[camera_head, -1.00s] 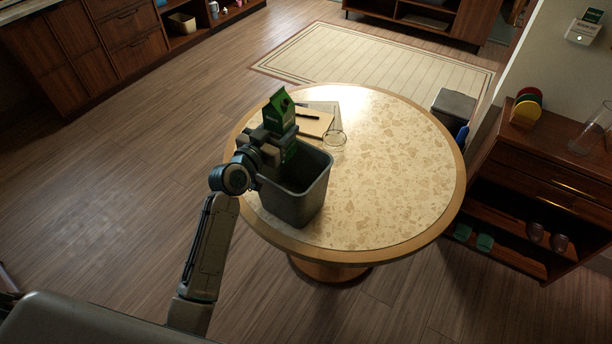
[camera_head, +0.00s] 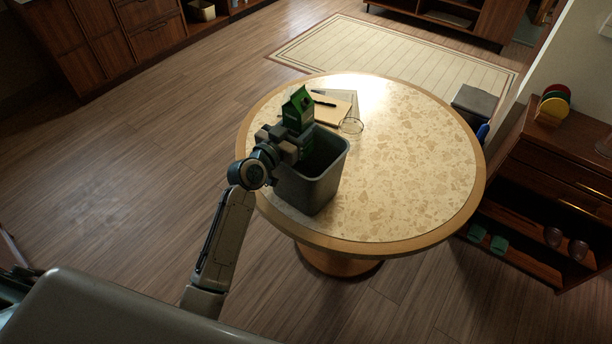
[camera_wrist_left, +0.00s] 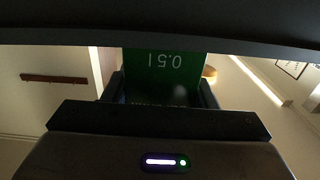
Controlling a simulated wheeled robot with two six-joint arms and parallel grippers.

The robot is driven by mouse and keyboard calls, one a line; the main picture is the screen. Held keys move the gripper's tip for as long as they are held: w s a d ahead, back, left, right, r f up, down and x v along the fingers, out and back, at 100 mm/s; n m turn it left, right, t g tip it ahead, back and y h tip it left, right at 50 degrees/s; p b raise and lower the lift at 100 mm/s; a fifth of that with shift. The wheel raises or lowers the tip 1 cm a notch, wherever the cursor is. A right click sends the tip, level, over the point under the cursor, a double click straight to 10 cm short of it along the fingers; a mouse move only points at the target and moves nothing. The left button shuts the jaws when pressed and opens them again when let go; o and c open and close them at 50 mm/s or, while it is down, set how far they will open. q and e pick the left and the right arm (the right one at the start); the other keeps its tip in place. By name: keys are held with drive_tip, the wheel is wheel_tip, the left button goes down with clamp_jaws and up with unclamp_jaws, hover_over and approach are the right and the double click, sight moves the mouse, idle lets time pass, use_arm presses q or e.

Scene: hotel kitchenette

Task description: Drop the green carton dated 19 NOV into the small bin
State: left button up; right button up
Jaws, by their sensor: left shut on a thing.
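The green carton (camera_head: 298,107) has a gabled top and stands roughly upright in my left gripper (camera_head: 297,134). The gripper is shut on it at the left rim of the small grey bin (camera_head: 313,188), with the carton above the back-left part of the opening. The bin stands on the round table near its left front edge. In the left wrist view the carton (camera_wrist_left: 165,75) sits between the fingers, showing upside-down "0.5 l" print. No date can be read on it. My right gripper is not in view.
The round table (camera_head: 420,170) has clear room right of the bin. A glass (camera_head: 351,126), a notepad (camera_head: 333,108) and a pen (camera_head: 322,103) lie behind the bin. A dark lidded bin (camera_head: 474,104) stands on the floor beyond the table, near a wooden shelf unit (camera_head: 560,165).

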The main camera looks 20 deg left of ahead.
use_arm(q)
drive_tip(key=o, duration=1.3)
drive_tip(key=shift+s+a+f, duration=0.1)
drive_tip(key=shift+s+a, duration=0.05)
drive_tip(key=shift+s, duration=0.25)
drive_tip(key=b+v, duration=0.2)
drive_tip(key=v, duration=0.8)
drive_tip(key=shift+b, duration=0.35)
